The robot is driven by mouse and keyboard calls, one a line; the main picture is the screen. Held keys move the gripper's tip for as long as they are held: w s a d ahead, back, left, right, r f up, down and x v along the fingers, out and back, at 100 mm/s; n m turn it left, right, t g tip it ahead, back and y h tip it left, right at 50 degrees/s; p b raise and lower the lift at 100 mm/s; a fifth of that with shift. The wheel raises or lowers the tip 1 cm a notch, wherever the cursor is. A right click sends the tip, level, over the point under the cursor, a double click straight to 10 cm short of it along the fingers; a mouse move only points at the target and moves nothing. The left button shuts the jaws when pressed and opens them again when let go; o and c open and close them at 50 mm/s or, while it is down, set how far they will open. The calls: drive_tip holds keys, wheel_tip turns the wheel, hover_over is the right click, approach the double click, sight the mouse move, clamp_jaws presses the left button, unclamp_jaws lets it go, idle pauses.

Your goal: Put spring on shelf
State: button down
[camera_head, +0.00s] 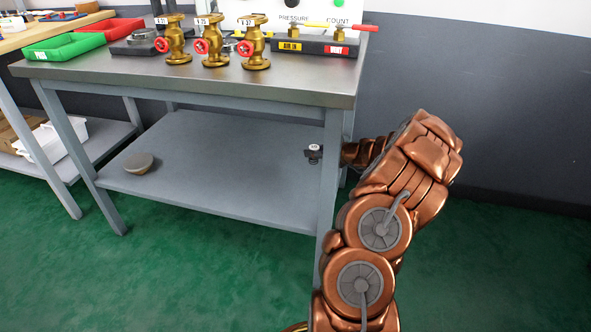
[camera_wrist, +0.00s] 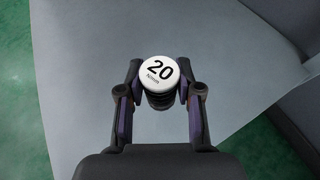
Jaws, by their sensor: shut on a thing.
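My gripper (camera_wrist: 158,90) is shut on the spring (camera_wrist: 160,74), which has a white round top marked 20 in the wrist view; dark coils show just below the top. In the head view the spring (camera_head: 315,147) appears small, with its white top up, near the right end of the lower shelf (camera_head: 225,165). The shelf is grey and flat, and its bare surface (camera_wrist: 85,60) fills much of the wrist view under the spring. I cannot tell whether the spring touches the shelf. My arm reaches in from the right, past the table's front right leg.
A round grey-brown object (camera_head: 139,163) lies at the shelf's left end; the middle is clear. The table top (camera_head: 200,80) is above, with several brass valves (camera_head: 215,45), a green tray (camera_head: 64,47) and a manifold (camera_head: 315,46). The front right leg (camera_head: 330,165) stands close to my arm.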

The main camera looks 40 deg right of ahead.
wheel_tip(320, 180, down, 9)
drive_tip(key=b, duration=0.4)
drive_tip(key=shift+r, duration=0.1)
drive_tip(key=c, duration=0.8)
unclamp_jaws()
drive_tip(key=shift+o, duration=0.2)
drive_tip(key=p+v, duration=0.4)
drive_tip(key=v, duration=0.7)
drive_tip(key=shift+r+p, duration=0.1)
drive_tip(key=shift+p, duration=0.2)
drive_tip(key=shift+s+r, duration=0.1)
drive_tip(key=shift+s, duration=0.4)
